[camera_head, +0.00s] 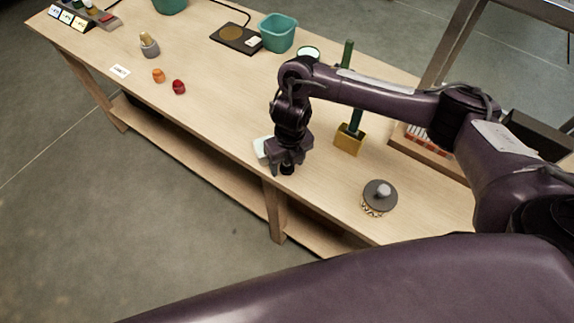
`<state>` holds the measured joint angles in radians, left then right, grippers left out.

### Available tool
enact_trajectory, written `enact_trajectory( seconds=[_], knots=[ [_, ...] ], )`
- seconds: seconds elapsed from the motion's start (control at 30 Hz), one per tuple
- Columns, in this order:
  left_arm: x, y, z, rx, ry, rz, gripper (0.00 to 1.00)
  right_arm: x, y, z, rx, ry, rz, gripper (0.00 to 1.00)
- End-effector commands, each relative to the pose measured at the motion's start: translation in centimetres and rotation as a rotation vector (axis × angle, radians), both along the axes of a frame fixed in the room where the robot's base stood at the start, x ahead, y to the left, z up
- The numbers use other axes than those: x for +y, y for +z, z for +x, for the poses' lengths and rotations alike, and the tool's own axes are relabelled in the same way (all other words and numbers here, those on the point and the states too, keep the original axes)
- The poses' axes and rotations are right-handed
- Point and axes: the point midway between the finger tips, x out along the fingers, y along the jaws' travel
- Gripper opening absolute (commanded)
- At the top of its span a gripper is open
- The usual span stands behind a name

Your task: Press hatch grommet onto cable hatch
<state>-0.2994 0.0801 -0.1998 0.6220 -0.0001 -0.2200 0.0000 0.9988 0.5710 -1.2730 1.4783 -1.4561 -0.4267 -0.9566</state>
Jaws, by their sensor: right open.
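My right gripper (287,160) points down at the near edge of the wooden table, with its arm reaching in from the right. It is open. A small dark piece (287,170) shows right under its fingers; it may be the hatch grommet, but the gripper covers much of it and I cannot tell whether the fingers touch it. A pale, whitish piece (261,147) lies on the table just left of the gripper and is partly hidden by it; I cannot tell if it is the cable hatch. My left gripper is not in view.
A yellow holder (349,139) with a green post stands right of the gripper. A grey round-topped item (379,196) is nearer the right front. A red piece (179,87) and an orange piece (158,75) lie left. A teal bin (277,33) stands behind. The table's left-middle is mostly clear.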

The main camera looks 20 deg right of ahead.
Motion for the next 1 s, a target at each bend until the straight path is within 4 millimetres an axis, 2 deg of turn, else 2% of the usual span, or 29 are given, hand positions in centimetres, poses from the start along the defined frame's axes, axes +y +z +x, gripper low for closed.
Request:
enact_trajectory(
  seconds=[0.33, 0.67, 1.0],
  knots=[
    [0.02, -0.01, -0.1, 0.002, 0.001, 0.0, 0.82, 0.02, -0.01, 0.03, -0.001, 0.0, 0.0, 0.58],
    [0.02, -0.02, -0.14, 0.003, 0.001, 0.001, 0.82, 0.02, 0.0, 0.03, -0.001, 0.0, 0.0, 0.14],
    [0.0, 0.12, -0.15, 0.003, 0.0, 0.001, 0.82, 0.02, 0.4, 0.1, -0.003, 0.001, 0.001, 0.13]
  ],
)
